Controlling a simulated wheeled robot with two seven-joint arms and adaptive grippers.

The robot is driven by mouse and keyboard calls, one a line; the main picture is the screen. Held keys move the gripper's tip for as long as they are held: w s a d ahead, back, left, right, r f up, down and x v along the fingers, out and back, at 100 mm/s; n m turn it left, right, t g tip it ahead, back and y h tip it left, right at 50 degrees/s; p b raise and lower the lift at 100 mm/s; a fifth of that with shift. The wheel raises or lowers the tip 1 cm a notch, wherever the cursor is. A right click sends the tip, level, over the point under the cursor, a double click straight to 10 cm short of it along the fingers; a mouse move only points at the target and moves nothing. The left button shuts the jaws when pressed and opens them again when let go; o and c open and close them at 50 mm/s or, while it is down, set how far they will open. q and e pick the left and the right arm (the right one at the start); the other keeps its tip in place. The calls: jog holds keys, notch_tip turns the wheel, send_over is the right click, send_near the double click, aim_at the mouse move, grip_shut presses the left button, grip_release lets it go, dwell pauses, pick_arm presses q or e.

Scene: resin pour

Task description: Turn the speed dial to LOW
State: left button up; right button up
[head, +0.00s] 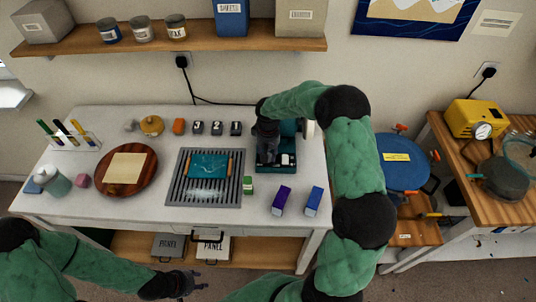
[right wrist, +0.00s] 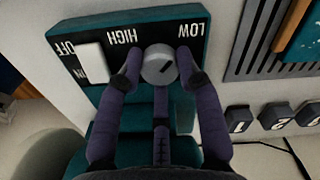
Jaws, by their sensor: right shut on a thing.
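The speed dial (right wrist: 158,65) is a round grey knob on a teal panel (right wrist: 130,25), with HIGH printed to its left and LOW to its right, upside down in the right wrist view. A dark line marks its face; I cannot tell clearly which end points. My right gripper (right wrist: 156,66) is shut on the dial, fingertips against opposite sides. In the head view my right gripper (head: 267,140) is over the teal machine (head: 290,155) and hides the dial. My left gripper (head: 192,283) is open and empty in front of the table.
A white switch (right wrist: 92,62) marked OFF and ON sits beside the dial. A wooden disc (head: 105,184) lies at left.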

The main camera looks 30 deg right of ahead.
jog(key=o, duration=1.2)
jog(key=shift+c, duration=0.2)
notch_tip(320, 180, up, 12)
